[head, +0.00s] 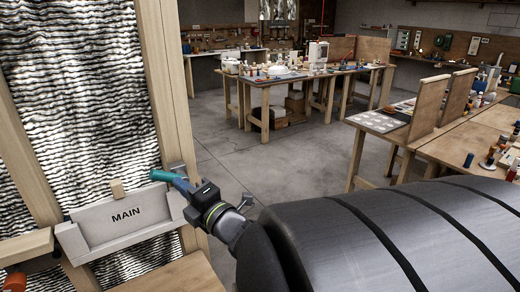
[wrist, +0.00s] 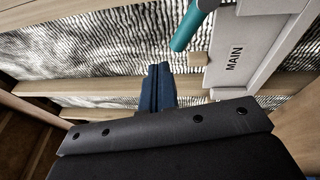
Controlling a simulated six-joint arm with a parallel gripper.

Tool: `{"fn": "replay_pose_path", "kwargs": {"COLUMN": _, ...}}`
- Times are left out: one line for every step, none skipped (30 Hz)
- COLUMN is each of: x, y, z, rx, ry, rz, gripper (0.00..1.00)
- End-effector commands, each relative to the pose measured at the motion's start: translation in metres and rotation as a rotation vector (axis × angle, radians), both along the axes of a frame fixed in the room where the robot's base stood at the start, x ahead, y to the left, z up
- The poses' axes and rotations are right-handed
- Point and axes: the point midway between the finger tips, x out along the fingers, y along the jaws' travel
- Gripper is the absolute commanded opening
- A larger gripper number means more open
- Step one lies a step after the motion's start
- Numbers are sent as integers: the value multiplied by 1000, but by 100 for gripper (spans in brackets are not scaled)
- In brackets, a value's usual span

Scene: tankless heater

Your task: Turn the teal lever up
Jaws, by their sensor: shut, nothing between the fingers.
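The teal lever (head: 157,174) is by the upper right of the grey MAIN panel (head: 97,224) in the head view. In the wrist view the lever (wrist: 190,27) slants down from the top edge, its rounded end free and its other end out of frame. My gripper (head: 178,182) is shut and empty, with dark blue fingers. In the head view its tips overlap the lever's right part. In the wrist view my gripper (wrist: 158,69) is below and left of the lever's end, with a visible gap. I cannot tell the depth between them.
A small wooden block (head: 117,187) stands at the panel's top edge. Wooden posts (head: 165,80) frame silvery rippled insulation (head: 75,80) behind. An orange object (head: 15,281) is at the lower left. Cluttered workbenches (head: 300,72) stand far off across open floor.

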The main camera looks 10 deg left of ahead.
Motion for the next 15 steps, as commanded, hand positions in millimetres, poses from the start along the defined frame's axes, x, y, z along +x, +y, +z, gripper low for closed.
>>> {"fn": "replay_pose_path", "kwargs": {"x": -5, "y": 5, "z": -1, "rx": -23, "ry": -50, "rz": -22, "gripper": 0}}
{"fn": "replay_pose_path", "kwargs": {"x": -7, "y": 6, "z": -3, "rx": -43, "ry": -83, "rz": -42, "gripper": 0}}
{"fn": "replay_pose_path", "kwargs": {"x": -9, "y": 8, "z": -4, "rx": -67, "ry": -125, "rz": -66, "gripper": 0}}
{"fn": "replay_pose_path", "kwargs": {"x": -11, "y": 9, "z": -6, "rx": -88, "ry": -155, "rz": -85, "gripper": 0}}
{"fn": "replay_pose_path", "kwargs": {"x": -13, "y": 10, "z": -7, "rx": -109, "ry": -184, "rz": -102, "gripper": 0}}
{"fn": "replay_pose_path", "kwargs": {"x": -16, "y": 12, "z": -10, "rx": -140, "ry": -224, "rz": -124, "gripper": 0}}
{"fn": "replay_pose_path", "kwargs": {"x": -19, "y": 13, "z": -12, "rx": -164, "ry": -252, "rz": -140, "gripper": 0}}
{"fn": "replay_pose_path", "kwargs": {"x": -21, "y": 14, "z": -14, "rx": -188, "ry": -280, "rz": -157, "gripper": 0}}
{"fn": "replay_pose_path", "kwargs": {"x": -24, "y": 14, "z": -18, "rx": -224, "ry": -313, "rz": -177, "gripper": 0}}
{"fn": "replay_pose_path", "kwargs": {"x": -27, "y": 15, "z": -20, "rx": -251, "ry": -339, "rz": -189, "gripper": 0}}
{"fn": "replay_pose_path", "kwargs": {"x": -29, "y": 16, "z": -23, "rx": -281, "ry": -363, "rz": -202, "gripper": 0}}
{"fn": "replay_pose_path", "kwargs": {"x": -32, "y": 16, "z": -27, "rx": -319, "ry": -395, "rz": -218, "gripper": 0}}
{"fn": "replay_pose_path", "kwargs": {"x": -35, "y": 17, "z": -31, "rx": -351, "ry": -418, "rz": -228, "gripper": 0}}
{"fn": "replay_pose_path", "kwargs": {"x": -38, "y": 17, "z": -35, "rx": -383, "ry": -441, "rz": -237, "gripper": 0}}
{"fn": "replay_pose_path", "kwargs": {"x": -42, "y": 17, "z": -39, "rx": -424, "ry": -471, "rz": -247, "gripper": 0}}
